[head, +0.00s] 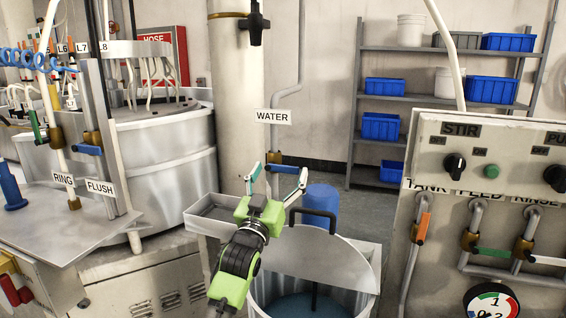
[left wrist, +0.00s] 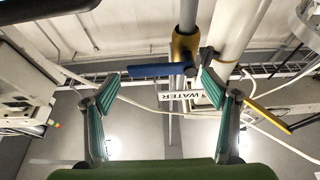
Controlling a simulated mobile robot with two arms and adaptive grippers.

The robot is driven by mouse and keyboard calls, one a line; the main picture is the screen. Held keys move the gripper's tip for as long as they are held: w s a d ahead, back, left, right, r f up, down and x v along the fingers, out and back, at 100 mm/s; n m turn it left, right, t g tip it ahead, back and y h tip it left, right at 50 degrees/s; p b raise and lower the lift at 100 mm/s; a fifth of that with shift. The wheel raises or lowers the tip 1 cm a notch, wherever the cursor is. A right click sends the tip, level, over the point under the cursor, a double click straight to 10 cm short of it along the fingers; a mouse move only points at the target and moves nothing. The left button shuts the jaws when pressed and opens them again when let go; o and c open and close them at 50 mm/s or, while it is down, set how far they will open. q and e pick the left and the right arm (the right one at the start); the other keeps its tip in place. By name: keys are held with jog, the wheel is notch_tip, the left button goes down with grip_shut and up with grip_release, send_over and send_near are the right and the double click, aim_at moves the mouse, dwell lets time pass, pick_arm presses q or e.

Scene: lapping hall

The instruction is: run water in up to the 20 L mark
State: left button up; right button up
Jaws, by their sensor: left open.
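The water valve's blue lever (head: 284,169) sticks out to the right from a brass fitting (head: 274,158) under the WATER sign (head: 272,117). My left gripper (head: 279,175) is open, its fingers spread around the lever in the head view. In the left wrist view the blue lever (left wrist: 158,70) lies crosswise just beyond the open fingertips (left wrist: 161,80), and I cannot tell whether they touch it. Below stands a round tank (head: 262,295), partly covered by a grey lid, with bluish liquid (head: 312,306) low inside. No 20 L mark is readable. My right gripper is not in view.
A control panel (head: 490,160) with knobs, taps and a dial (head: 490,301) stands at the right. A large white drum (head: 165,170) and a bench (head: 60,220) with labelled valves are at the left. A blue cylinder (head: 321,199) stands behind the tank.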

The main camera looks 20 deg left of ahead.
aim_at(282, 167)
pick_arm(q)
jog(key=shift+x, duration=1.5)
